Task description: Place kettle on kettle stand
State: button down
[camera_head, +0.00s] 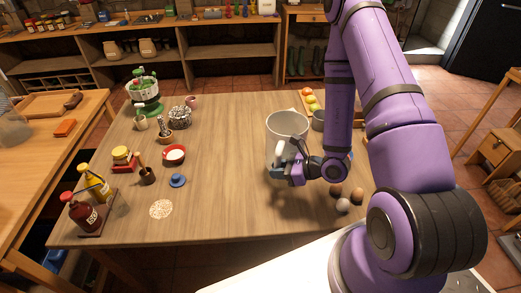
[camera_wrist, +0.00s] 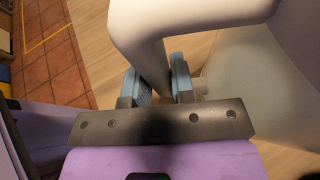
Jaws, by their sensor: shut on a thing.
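The kettle (camera_head: 287,124) is a pale, open-topped vessel near the right middle of the table. My gripper (camera_head: 281,166) is shut on its handle, at the near side of the vessel. In the wrist view the two blue finger pads of my gripper (camera_wrist: 158,78) sit on either side of the pale handle (camera_wrist: 150,35), with the kettle's body (camera_wrist: 262,85) to the right. I cannot tell whether its base touches the table. The likely kettle stand is a round, pale, patterned trivet (camera_head: 161,209), flat and empty near the table's front left.
A blue lid-like piece (camera_head: 177,180), a red bowl (camera_head: 174,155) and a mortar (camera_head: 147,176) lie behind the trivet. Bottles (camera_head: 83,212) stand at its left. Several eggs (camera_head: 343,205) lie right of my gripper. The table's middle (camera_head: 228,165) is clear.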

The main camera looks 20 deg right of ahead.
jog(key=shift+w+d+f, duration=0.1)
jog(key=shift+w+f, duration=0.7)
jog(key=shift+w, duration=1.8)
jog(key=shift+w+d+f, duration=0.1)
jog(key=shift+w+f, duration=0.75)
jog(key=shift+w, duration=1.8)
jog(key=shift+w+d+f, duration=0.1)
jog(key=shift+w+f, duration=0.7)
jog(key=shift+w, duration=1.8)
jog(key=c, duration=1)
grip_release()
jog(key=shift+s+f, duration=0.1)
jog(key=shift+o, duration=0.2)
